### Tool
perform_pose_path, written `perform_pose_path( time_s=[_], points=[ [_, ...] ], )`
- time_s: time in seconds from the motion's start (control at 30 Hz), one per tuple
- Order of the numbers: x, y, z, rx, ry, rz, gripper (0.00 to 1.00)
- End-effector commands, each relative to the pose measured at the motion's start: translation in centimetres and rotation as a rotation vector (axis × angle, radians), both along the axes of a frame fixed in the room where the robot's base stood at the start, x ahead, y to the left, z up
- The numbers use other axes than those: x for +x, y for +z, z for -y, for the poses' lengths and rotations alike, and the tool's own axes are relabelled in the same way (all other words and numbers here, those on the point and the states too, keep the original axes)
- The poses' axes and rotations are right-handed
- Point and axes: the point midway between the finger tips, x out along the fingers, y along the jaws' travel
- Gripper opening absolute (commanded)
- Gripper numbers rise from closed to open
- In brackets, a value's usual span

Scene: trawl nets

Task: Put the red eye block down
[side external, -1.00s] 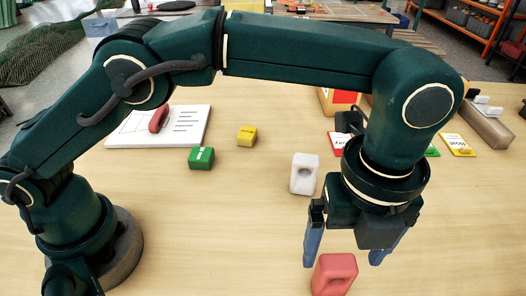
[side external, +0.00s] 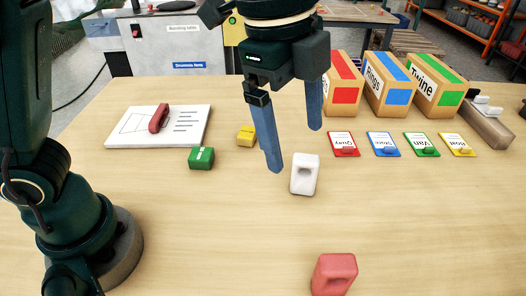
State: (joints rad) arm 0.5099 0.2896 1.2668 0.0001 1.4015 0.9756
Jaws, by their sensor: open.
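The red eye block (side external: 334,274), a red block with a hollow in its top, rests on the table at the front edge of the view. My gripper (side external: 294,150) is open and empty, with its two blue fingers apart. It is raised above the middle of the table, well away from the red block. A white eye block (side external: 305,174) stands on the table just to the right of the nearer fingertip; whether they touch is hard to tell.
Green (side external: 201,158) and yellow (side external: 246,136) blocks sit left of my gripper, near a white board (side external: 124,136) with a red handle-like piece (side external: 159,118). Labelled boxes (side external: 388,85) and coloured cards (side external: 384,144) line the back right.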

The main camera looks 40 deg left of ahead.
Motion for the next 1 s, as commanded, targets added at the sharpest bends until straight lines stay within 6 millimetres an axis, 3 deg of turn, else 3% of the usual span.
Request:
perform_pose_path(
  time_s=[0.03, 0.23, 0.5, 0.7, 1.0],
  points=[
    [-0.4, 0.7, -1.9, -0.027, 0.118, 0.019, 0.92],
    [-2.9, 1.0, -7.7, -0.134, 0.569, 0.079, 0.92],
    [-7.6, -1.7, -13.2, -0.301, 1.133, 0.161, 0.92],
    [-9.7, -3.9, -14.8, -0.387, 1.374, 0.197, 0.92],
    [-10.1, -4.5, -15.1, -0.407, 1.429, 0.203, 0.92]
  ],
)
